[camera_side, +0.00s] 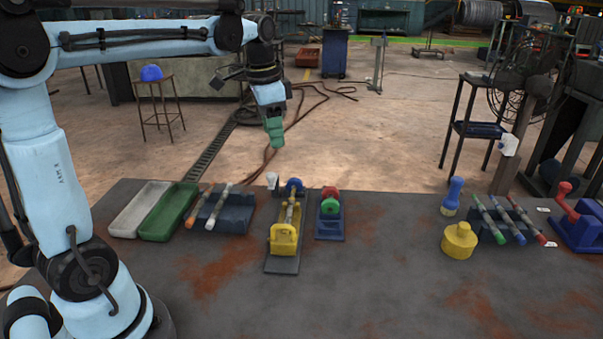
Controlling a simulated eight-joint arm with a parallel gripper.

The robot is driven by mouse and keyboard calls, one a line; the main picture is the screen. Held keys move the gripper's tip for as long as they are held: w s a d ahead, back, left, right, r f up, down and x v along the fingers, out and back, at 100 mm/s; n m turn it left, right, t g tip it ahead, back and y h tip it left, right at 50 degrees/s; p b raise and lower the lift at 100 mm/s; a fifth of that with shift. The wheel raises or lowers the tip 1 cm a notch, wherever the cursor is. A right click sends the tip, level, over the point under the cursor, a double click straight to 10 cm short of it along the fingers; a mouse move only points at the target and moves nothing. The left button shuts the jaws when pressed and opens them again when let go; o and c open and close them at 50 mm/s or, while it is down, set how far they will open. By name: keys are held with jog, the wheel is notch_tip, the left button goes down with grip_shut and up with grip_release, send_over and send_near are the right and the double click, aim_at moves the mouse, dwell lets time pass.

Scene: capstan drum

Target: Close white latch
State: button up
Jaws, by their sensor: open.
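A small white piece (272,180), which looks like the white latch, stands up at the far left of a yellow and blue mechanism (284,238) on a dark base plate. It is too small to tell how it is joined on or whether it is open. My gripper (276,137), with green fingers, points down above and behind the mechanism, well clear of it. It is open, and I see nothing in it.
Left of the mechanism are a white tray (139,208), a green tray (168,211) and a rack with rods (220,213). Close on its right is a red and green wheel unit (330,213). A yellow canister (459,241) stands farther right. The front middle is clear.

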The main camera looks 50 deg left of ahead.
jog(key=m+g, duration=0.1)
jog(key=g, duration=0.1)
send_near(271, 173)
jog(key=f, duration=0.8)
jog(key=shift+s+a+f, duration=0.1)
jog(key=shift+a+f, duration=0.15)
grip_shut()
